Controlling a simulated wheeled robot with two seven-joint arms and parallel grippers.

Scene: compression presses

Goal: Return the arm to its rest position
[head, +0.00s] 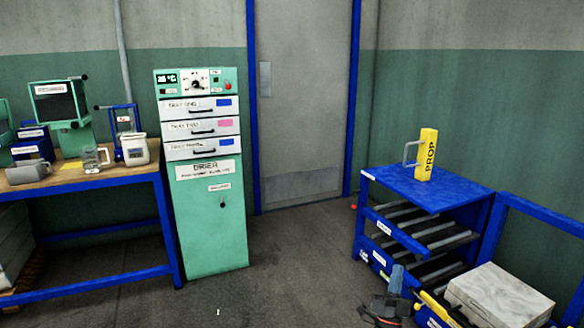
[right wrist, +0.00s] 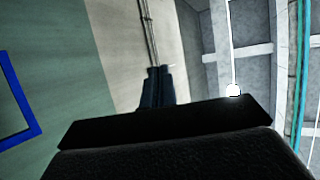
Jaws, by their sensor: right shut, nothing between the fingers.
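My right gripper (head: 397,272) is low in the head view, right of centre, in front of the blue rack. Its fingers point up and are shut with nothing between them. In the right wrist view its dark blue fingers (right wrist: 156,76) lie together, pointing toward the wall and ceiling. Part of my dark wrist covers the lower part of that view. My left gripper is not in view.
The blue rack (head: 425,187) stands close behind my right gripper, with a yellow PROP block (head: 426,155) on top. A grey box (head: 498,295) is to its right. The green drier cabinet (head: 212,235) and a workbench (head: 95,182) stand left. The middle floor is clear.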

